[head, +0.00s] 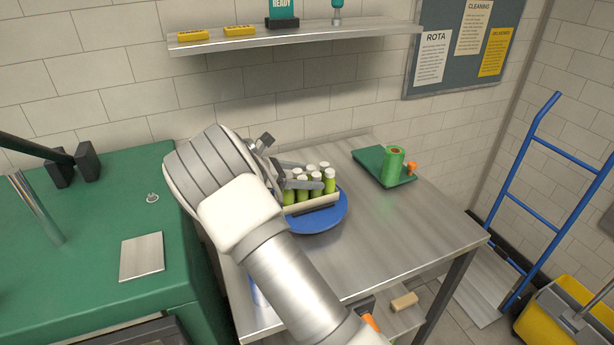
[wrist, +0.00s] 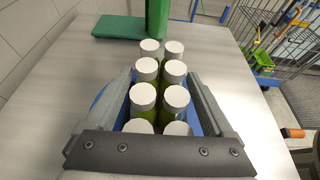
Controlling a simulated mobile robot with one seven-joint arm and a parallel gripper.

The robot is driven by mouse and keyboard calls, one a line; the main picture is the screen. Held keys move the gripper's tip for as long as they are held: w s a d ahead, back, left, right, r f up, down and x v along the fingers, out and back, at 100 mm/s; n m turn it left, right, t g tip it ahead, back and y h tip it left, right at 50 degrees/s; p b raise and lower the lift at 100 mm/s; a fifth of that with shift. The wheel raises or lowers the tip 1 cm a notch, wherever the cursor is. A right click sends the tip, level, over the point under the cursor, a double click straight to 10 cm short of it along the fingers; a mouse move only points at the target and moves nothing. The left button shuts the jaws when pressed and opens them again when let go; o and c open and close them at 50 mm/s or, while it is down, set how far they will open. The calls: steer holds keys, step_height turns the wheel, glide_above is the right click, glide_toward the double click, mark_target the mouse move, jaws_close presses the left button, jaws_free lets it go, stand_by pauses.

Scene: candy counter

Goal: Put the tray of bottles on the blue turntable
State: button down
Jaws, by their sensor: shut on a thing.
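The tray (head: 320,205) is a small cream box with several green bottles (head: 329,181) with white caps, standing upright in it. The blue turntable (head: 322,222) is a round disc on the steel table, and the tray is over it. Whether the tray's underside touches the disc cannot be told. My gripper (head: 303,175) is shut on the tray, its fingers along opposite sides. In the wrist view, the bottles (wrist: 146,96) stand in two rows between the fingers, and the nearest are partly hidden by my gripper's dark bar. My arm hides the turntable's left part in the head view.
On the steel table (head: 405,225), a green board (head: 367,162) carries a green roll (head: 394,165) at the back right. A green counter (head: 90,245) is at left. A wall shelf (head: 300,38) hangs above. The table's right front is clear.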

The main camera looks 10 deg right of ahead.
jaws_free()
steer(key=shift+f, duration=0.1)
